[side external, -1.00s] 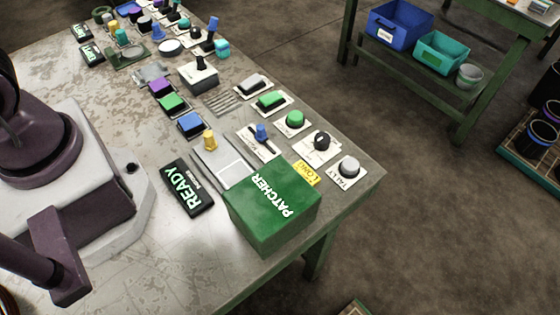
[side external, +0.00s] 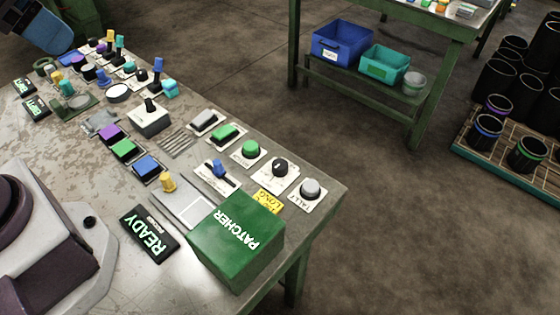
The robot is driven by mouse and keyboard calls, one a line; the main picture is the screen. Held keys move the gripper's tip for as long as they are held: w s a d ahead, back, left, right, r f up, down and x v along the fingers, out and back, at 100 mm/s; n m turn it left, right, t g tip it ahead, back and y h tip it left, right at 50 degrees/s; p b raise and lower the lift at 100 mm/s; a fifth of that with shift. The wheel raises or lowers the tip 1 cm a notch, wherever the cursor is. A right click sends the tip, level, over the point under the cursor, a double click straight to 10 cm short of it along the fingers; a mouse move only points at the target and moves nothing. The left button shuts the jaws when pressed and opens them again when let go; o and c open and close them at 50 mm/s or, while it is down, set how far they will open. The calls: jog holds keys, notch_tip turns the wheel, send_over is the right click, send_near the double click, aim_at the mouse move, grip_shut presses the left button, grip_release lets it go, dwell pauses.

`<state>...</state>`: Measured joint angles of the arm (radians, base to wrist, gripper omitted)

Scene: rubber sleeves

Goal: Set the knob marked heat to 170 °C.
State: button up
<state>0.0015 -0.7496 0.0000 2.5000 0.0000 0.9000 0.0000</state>
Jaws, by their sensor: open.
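A black rotary knob (side external: 280,167) sits on a white plate near the bench's right edge; the small lettering on the plate is too small to read. Another black knob (side external: 150,104) stands on a grey-white box further back. I cannot tell which of these, if either, is marked heat, nor read any setting in °C. My gripper's fingers do not show.
Buttons, a blue-handled slider (side external: 218,170) and a yellow-handled slider (side external: 168,182) crowd around. A blue rounded part (side external: 45,32) hangs at top left.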

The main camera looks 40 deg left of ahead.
jog(key=shift+w+d+f, duration=0.15)
jog(key=shift+f, duration=0.25)
jog(key=n+g, duration=0.3)
jog(key=g, duration=0.3)
send_near(280, 164)
notch_tip(280, 164, down, 10)
jog(key=shift+r, duration=0.1)
jog(key=shift+m, duration=0.3)
jog(key=c, duration=0.9)
